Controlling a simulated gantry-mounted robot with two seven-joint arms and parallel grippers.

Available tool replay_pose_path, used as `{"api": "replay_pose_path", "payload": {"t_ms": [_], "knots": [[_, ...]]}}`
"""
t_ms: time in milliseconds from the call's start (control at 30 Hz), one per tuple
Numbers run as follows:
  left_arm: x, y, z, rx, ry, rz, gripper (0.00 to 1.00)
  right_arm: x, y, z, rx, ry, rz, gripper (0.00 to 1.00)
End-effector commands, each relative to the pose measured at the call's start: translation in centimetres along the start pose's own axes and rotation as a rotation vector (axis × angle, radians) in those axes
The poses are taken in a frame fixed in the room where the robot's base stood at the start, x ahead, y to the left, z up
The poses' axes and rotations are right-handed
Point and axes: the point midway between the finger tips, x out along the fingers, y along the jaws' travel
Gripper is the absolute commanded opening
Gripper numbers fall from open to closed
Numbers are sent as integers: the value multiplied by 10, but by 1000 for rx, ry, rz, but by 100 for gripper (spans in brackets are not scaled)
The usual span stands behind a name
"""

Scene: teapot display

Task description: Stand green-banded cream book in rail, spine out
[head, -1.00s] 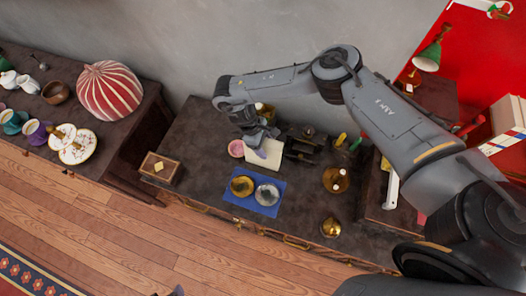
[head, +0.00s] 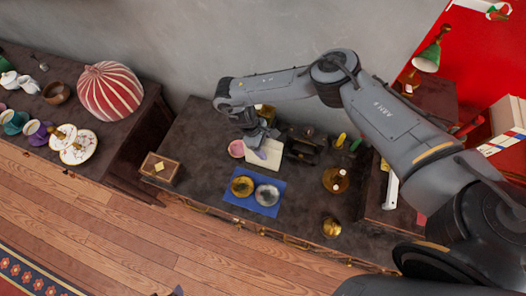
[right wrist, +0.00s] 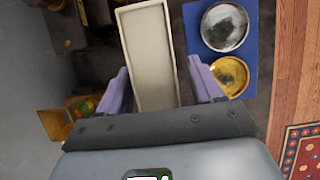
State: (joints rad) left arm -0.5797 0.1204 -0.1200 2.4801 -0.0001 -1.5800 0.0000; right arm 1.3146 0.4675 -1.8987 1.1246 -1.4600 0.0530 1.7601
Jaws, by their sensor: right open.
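A cream book (head: 264,158) lies on the dark cabinet top, under my right gripper (head: 262,136). In the right wrist view the cream book (right wrist: 150,55) reaches between the two purple fingers of the right gripper (right wrist: 157,68). The fingers are apart, one along each long side, with a gap at least on the right. I cannot make out a green band. A dark stand-like object (head: 304,147) just right of the book may be the rail; its form is unclear. My left gripper is not recognisable in view.
A blue mat (head: 237,202) with a gold dish (head: 242,187) and a silver dish (head: 267,195) lies in front of the book. A wooden box (head: 160,168) stands at the cabinet's left end. Brass pieces stand right.

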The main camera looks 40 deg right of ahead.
Motion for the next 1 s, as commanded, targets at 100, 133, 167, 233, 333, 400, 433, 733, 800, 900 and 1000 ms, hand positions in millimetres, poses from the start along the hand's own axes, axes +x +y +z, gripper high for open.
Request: {"api": "replay_pose_path", "payload": {"t_ms": [100, 133, 167, 233, 333, 400, 433, 733, 800, 900, 1000], "knots": [[0, 1, 0, -5, 1, 4, 66, 0, 0, 0, 0, 0, 0, 66], [0, 1, 0, -6, 1, 5, 66, 0, 0, 0, 0, 0, 0, 63], [0, 2, 0, -7, 1, 5, 66, 0, 0, 0, 0, 0, 0, 58], [0, 2, -1, -7, 1, 6, 66, 0, 0, 0, 0, 0, 0, 48], [0, 2, 0, -7, 1, 5, 66, 0, 0, 0, 0, 0, 0, 32], [0, 2, 0, -7, 1, 5, 66, 0, 0, 0, 0, 0, 0, 22], [0, 2, 0, -6, 1, 5, 66, 0, 0, 0, 0, 0, 0, 17], [0, 0, 0, 2, 0, -1, 66, 0, 0, 0, 0, 0, 0, 0], [0, -1, 0, 4, 0, -3, 66, 0, 0, 0, 0, 0, 0, 0], [0, -1, 0, 6, -1, -5, 66, 0, 0, 0, 0, 0, 0, 0], [0, -1, 0, 6, -1, -5, 66, 0, 0, 0, 0, 0, 0, 0]]}}
